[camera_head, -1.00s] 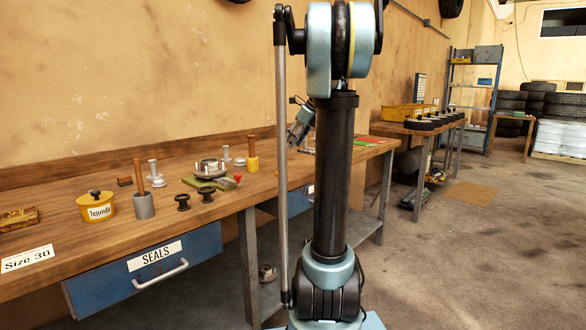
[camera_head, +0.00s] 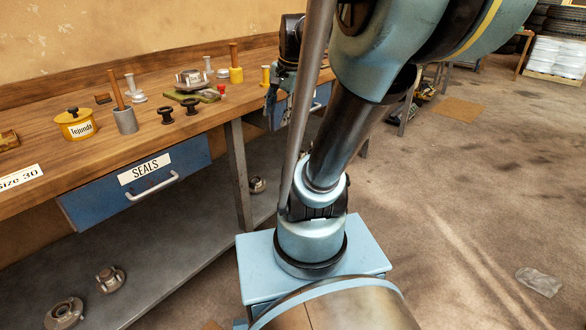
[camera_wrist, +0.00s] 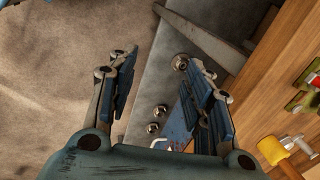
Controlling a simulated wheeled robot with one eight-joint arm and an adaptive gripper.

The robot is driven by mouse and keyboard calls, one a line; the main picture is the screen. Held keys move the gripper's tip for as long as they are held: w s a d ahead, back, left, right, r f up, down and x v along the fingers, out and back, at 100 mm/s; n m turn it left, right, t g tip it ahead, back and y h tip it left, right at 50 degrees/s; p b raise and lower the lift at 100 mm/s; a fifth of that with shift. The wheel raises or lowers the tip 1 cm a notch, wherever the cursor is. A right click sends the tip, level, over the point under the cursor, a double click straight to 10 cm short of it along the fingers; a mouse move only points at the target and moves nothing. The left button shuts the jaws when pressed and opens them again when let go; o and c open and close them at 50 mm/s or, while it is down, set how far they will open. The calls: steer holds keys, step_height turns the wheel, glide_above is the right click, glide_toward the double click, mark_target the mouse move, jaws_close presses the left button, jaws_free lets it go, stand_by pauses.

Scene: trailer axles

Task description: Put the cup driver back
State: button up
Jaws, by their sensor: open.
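Several driver-like tools stand upright on the wooden bench (camera_head: 60,150); I cannot tell which is the cup driver. One is a grey cup with a wooden handle (camera_head: 124,120). Another is a yellow cup with a wooden handle (camera_head: 236,70). Two pale metal ones stand behind, a left one (camera_head: 135,90) and a right one (camera_head: 208,68). My gripper (camera_wrist: 160,78) is open and empty in the wrist view, beyond the bench's front edge. In the head view my arm partly hides it.
A yellow pot labelled Tejunda (camera_head: 76,127), two black knobs (camera_head: 178,112) and a metal hub on a green base (camera_head: 193,83) stand on the bench. A blue SEALS drawer (camera_head: 140,185) hangs below. Metal parts (camera_head: 110,279) lie on the lower shelf.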

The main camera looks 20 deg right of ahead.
steer(key=s+d+f+n+h, duration=0.1)
steer(key=s+f+n, duration=0.9)
steer(key=s+f, duration=0.3)
steer(key=shift+d+h, duration=0.25)
steer(key=shift+h, duration=0.15)
steer(key=shift+f, duration=0.1)
steer(key=shift+w+f, duration=0.2)
steer(key=shift+w, duration=0.3)
